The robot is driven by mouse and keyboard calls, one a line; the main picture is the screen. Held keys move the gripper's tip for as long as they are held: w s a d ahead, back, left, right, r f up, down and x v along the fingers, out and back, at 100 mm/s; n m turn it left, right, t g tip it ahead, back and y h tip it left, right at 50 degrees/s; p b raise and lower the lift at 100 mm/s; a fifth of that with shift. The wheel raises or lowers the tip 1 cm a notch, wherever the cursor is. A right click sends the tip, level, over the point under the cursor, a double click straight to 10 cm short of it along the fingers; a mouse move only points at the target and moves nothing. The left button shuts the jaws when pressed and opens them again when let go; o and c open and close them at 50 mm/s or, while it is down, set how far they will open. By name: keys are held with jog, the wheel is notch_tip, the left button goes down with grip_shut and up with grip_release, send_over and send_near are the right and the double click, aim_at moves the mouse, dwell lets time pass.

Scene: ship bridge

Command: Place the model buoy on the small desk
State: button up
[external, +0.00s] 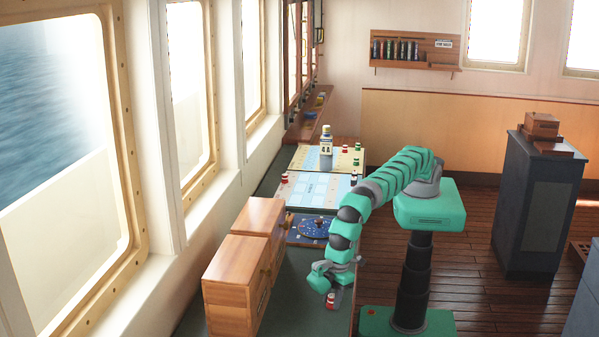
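My gripper (329,286) points down over the front right edge of the long bench under the windows. A small red and white piece (331,300), which looks like a model buoy, shows right at my fingertips. I cannot tell whether the fingers are closed on it or just above it, nor whether it touches the bench. Similar small red and white pieces stand on the charts further back, one at the left (284,178) and one at the right (354,178). I cannot tell for sure which piece of furniture is the small desk.
Wooden drawer boxes (232,288) stand left of my gripper. Behind them lie a dark round-dial board (312,229) and pale charts (316,190) with a bottle (326,147). A dark cabinet (536,215) with a wooden box (541,125) stands at right. Open floor lies between.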

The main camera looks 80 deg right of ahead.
jog(key=shift+c, duration=0.9)
jog(key=shift+r, duration=0.15)
